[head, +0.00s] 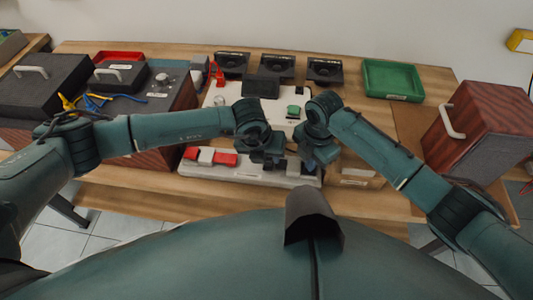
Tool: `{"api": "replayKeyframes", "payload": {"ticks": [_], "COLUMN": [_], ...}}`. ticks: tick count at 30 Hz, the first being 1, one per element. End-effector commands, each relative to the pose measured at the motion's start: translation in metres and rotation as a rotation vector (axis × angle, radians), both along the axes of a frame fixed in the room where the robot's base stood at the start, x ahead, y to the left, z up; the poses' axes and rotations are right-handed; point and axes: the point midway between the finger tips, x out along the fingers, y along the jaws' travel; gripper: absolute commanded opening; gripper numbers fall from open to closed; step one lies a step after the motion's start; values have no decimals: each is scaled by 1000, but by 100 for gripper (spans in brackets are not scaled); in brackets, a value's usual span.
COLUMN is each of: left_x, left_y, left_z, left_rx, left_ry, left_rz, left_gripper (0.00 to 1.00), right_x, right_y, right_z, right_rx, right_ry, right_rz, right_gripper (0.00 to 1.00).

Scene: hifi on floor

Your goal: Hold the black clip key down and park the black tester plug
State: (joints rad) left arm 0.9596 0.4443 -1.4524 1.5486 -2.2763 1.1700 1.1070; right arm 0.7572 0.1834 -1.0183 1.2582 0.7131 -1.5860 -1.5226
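My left gripper (272,156) and my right gripper (318,155) are close together over the right half of a white strip (245,178) at the bench's front. They point down, and their fingers are too small and dark to read. The strip carries red and white keys (210,157) on its left; dark parts on its right are mostly covered by my grippers. Behind it is a white panel (225,120) with a black block (262,86) and a green button (294,110). I cannot make out the black clip key or the black tester plug for certain.
Dark cases (45,80) fill the bench's left, with blue and yellow cable tools (85,102). Several black holders (277,67) and a green tray (392,78) stand at the back. A wood-sided box (485,125) with a handle is at right. Bare bench shows at front.

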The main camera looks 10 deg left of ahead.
Motion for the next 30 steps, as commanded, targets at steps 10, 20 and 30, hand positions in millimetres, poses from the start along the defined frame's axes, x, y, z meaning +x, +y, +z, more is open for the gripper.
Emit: {"api": "replayKeyframes", "payload": {"ticks": [10, 20, 30], "left_x": [0, 0, -1], "left_y": [0, -1, -2], "left_z": [0, 0, 1], "left_rx": [-1, -4, -6], "left_ry": [0, 0, 0], "left_rz": [0, -2, -2], "left_gripper": [3, 11, 0], "right_x": [-2, -2, -2], "right_y": [0, 0, 0], "right_z": [-2, -3, -3], "right_rx": [-2, -2, -1], "right_ry": [6, 6, 7], "right_rz": [1, 1, 1], "right_gripper": [0, 0, 0]}}
